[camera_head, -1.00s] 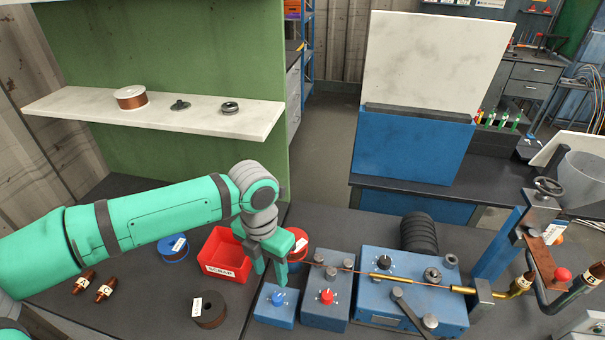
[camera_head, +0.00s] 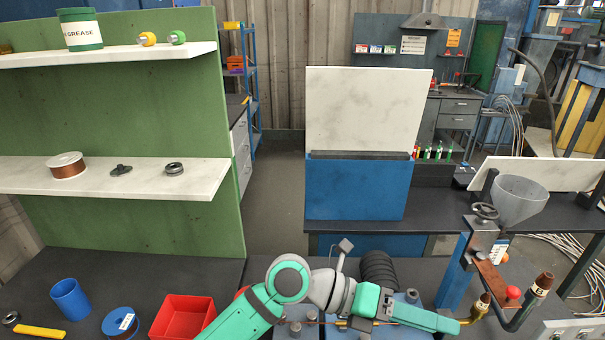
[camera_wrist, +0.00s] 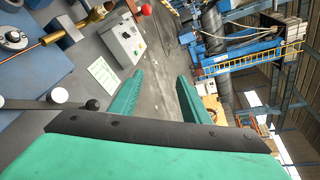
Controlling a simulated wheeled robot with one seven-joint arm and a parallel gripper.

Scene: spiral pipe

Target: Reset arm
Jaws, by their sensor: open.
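My green arm reaches across the bench in the head view, and my gripper (camera_head: 448,323) points to the right, in front of the blue machine. In the wrist view my gripper (camera_wrist: 160,82) shows two green fingers set apart, with nothing between them. The blue machine (camera_wrist: 32,50) with its copper rod and brass fitting (camera_wrist: 62,35) lies to the upper left in the wrist view. In the head view my arm hides much of the machine.
A post with a clear funnel (camera_head: 520,200) rises at right. Shelves on the green panel (camera_head: 110,105) hold several items. A grey control box (camera_wrist: 124,40) lies beyond the fingers.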

